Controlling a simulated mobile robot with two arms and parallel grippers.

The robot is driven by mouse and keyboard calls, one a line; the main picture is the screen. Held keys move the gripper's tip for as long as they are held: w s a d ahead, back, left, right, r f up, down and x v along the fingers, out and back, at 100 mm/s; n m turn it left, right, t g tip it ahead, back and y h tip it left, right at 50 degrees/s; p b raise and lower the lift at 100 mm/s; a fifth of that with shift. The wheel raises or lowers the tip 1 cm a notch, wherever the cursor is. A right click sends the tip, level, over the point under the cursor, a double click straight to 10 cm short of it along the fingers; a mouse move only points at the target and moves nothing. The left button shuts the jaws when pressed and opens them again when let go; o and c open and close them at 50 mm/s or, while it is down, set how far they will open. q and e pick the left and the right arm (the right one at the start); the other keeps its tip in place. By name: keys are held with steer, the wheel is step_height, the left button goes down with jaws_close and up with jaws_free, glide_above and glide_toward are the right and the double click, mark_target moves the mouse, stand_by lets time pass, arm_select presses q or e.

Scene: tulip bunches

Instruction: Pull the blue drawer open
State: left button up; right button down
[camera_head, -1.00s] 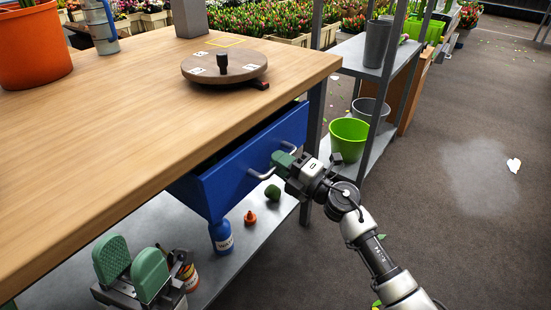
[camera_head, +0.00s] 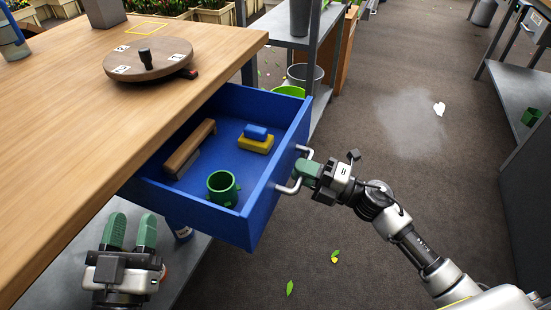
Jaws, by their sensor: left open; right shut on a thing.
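The blue drawer (camera_head: 262,212) stands well out from under the wooden table, with its inside in view. Its curved metal handle (camera_head: 292,187) is on the front face. My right gripper (camera_head: 308,170) is shut on the handle, with its green fingers around the bar. Inside the drawer lie a brush with a wooden back (camera_head: 190,146), a blue and yellow block (camera_head: 256,139) and a green cup (camera_head: 223,187). My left gripper (camera_head: 130,232) is open and empty, in front of the table at lower left, its green fingers apart.
The wooden table (camera_head: 60,150) carries a round turntable (camera_head: 149,60). A grey shelf unit (camera_head: 322,60) with buckets stands behind the drawer. A lower shelf is under the table. The floor (camera_head: 400,130) at right is mostly clear, with a few leaves.

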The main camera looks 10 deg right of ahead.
arm_select(q)
steer(key=shift+w+f, duration=0.1)
steer(key=shift+f, duration=0.2)
arm_select(e)
steer(key=shift+r+v, duration=0.2)
steer(key=shift+v, duration=0.95)
steer(key=shift+r+v, duration=0.25)
steer(key=shift+v, duration=0.9)
steer(key=shift+s, duration=0.1)
steer(key=c, duration=1.1)
jaws_free()
arm_select(q)
steer(key=f+g, duration=0.2)
steer(key=g+p, duration=0.1)
steer(key=shift+w+a+f+y, duration=0.1)
steer(key=shift+a+f+y, duration=0.15)
steer(key=shift+f+y, duration=0.15)
arm_select(e)
steer(key=v, duration=1)
steer(key=shift+s+d, duration=0.2)
steer(key=shift+d, duration=0.15)
